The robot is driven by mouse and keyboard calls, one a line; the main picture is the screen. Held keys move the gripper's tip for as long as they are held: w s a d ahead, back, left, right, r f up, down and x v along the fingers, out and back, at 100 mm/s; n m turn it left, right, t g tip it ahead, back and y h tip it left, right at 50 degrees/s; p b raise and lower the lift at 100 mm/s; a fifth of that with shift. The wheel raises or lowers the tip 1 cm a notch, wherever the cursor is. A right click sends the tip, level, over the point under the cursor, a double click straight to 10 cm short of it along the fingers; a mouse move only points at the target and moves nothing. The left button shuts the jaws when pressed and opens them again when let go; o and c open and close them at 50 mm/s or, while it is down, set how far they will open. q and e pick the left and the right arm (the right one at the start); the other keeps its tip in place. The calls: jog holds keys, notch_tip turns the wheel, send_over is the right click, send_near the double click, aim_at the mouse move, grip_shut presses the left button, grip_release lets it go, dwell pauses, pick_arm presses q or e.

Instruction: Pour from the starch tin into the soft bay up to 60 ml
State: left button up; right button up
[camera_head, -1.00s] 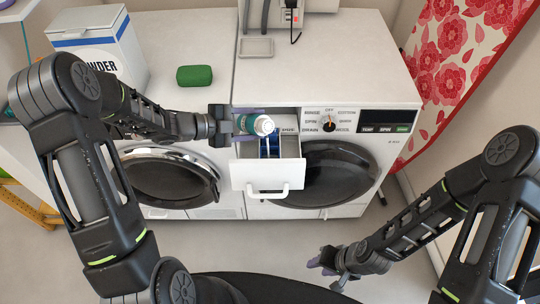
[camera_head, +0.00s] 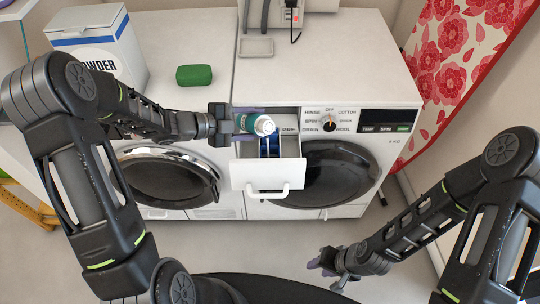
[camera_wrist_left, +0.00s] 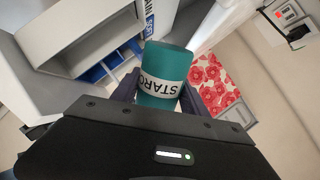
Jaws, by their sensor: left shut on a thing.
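The open drawer (camera_head: 268,174) of the right machine has blue compartment parts (camera_head: 269,146) below the tin's mouth.
A green block (camera_head: 194,75) and a powder box (camera_head: 97,45) stand on the left machine. A small tray (camera_head: 256,46) lies on the right machine's top. The dial (camera_head: 329,121) and panel are right of the drawer.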

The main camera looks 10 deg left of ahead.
pick_arm(q)
jog(key=shift+m+b, duration=0.4)
jog(key=shift+b, duration=0.15)
dwell(1.0)
jog(key=shift+r+m+t+y+b, duration=0.25)
jog(key=shift+m+t+y+b, duration=0.05)
jog(key=shift+y+b, duration=0.2)
dwell(1.2)
jog(key=n+h+p, duration=0.1)
jog(key=n+p, duration=0.1)
jog(key=p, duration=0.1)
jog(key=shift+p, duration=0.4)
jog(key=shift+f+h+b, duration=0.3)
jog(key=shift+f+b, duration=0.15)
jog(key=shift+b, duration=0.05)
jog(key=shift+f, duration=0.1)
